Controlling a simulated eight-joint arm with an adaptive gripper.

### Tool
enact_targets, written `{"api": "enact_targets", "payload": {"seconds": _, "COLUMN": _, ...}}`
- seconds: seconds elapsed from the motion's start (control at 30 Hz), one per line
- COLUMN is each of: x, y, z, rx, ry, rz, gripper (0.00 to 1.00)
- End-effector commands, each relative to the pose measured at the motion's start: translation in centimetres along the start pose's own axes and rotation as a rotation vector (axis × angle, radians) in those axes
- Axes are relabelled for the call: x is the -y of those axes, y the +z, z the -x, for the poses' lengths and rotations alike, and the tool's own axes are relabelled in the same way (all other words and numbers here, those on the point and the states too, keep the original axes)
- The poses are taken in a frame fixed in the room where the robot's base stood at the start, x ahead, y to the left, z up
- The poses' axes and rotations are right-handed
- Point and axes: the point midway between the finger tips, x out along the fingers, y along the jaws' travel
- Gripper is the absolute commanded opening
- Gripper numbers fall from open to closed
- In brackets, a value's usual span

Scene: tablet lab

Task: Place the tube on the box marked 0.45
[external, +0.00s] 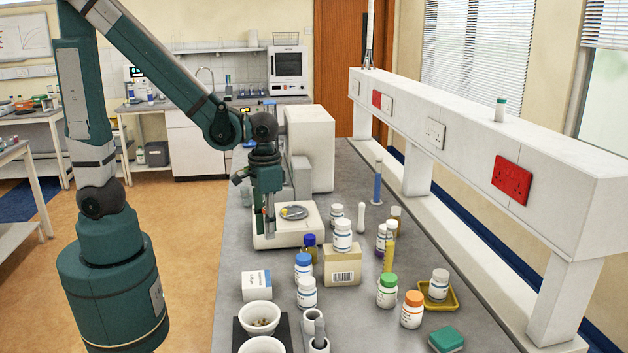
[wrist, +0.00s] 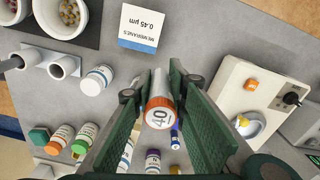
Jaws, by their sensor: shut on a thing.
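The box marked 0.45 (wrist: 141,24) is white with a blue edge and the word MEMBRANES, and lies at the top of the wrist view. In the external view the box (external: 256,284) sits on the grey bench, left of the bottles. A tube (wrist: 160,107), pale with an orange band and the number 40 on its end, is between the green jaws of my gripper (wrist: 160,95). My gripper is shut on it. In the external view my gripper (external: 264,222) hangs by the white instrument, apart from the box; the tube is hard to make out there.
Two white bowls (external: 260,318) on a dark tray stand in front of the box. A blue-capped bottle (external: 304,268), a cardboard box (external: 342,265) with a white jar on it, and several more bottles stand to the right. The white instrument (external: 284,228) is behind.

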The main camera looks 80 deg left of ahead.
Motion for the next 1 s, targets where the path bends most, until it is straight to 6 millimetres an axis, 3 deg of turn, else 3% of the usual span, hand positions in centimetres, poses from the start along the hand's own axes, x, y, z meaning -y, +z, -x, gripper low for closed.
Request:
{"api": "enact_targets", "payload": {"seconds": 0.2, "x": -2.6, "y": 3.2, "z": 0.1, "rx": 0.0, "ry": 0.0, "rz": -0.054, "gripper": 0.04}}
{"api": "enact_targets", "payload": {"seconds": 0.4, "x": -3.8, "y": 5.1, "z": 0.1, "rx": 0.0, "ry": 0.0, "rz": -0.082, "gripper": 0.04}}
{"api": "enact_targets", "payload": {"seconds": 1.0, "x": -4.3, "y": 5.8, "z": -0.1, "rx": 0.0, "ry": 0.0, "rz": -0.094, "gripper": 0.04}}
